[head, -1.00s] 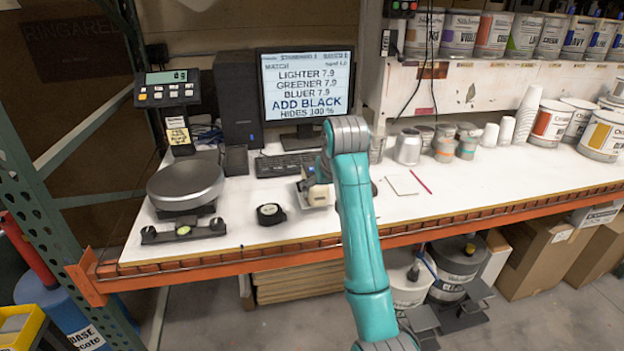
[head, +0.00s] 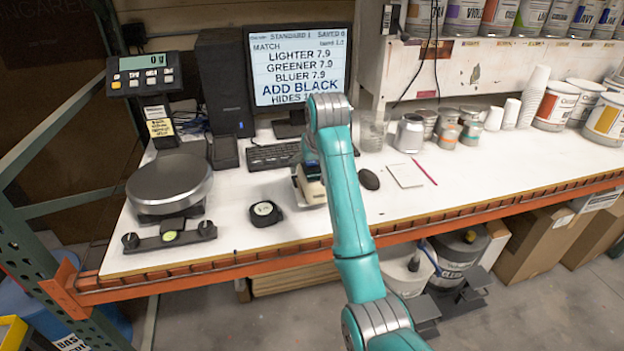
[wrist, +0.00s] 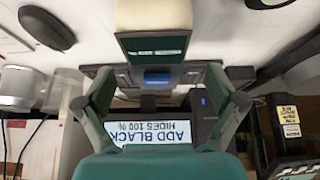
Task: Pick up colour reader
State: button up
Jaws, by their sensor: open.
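The colour reader (head: 312,186) is a small cream block with a dark green face. It sits on the white bench behind my forearm in the head view, partly hidden by it. In the wrist view the reader (wrist: 154,18) shows at the top centre, beyond the fingers. My gripper (wrist: 158,76) shows in the wrist view with its two fingers spread apart and nothing seen held between them. In the head view the gripper is mostly hidden behind my arm, close to the reader. Whether the fingers touch the reader cannot be told.
A tape measure (head: 265,213) lies left of the reader and a black mouse (head: 369,179) lies right of it. The keyboard (head: 274,156) and monitor (head: 300,70) stand behind. A scale (head: 168,184) is at the left. The bench front between tape measure and notepad (head: 404,174) is mostly clear.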

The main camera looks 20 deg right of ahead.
aim_at(312, 167)
jog(key=shift+d+x, duration=0.2)
jog(key=shift+x, duration=2.45)
jog(key=shift+w+r, duration=0.15)
jog(key=shift+r, duration=0.05)
grip_shut()
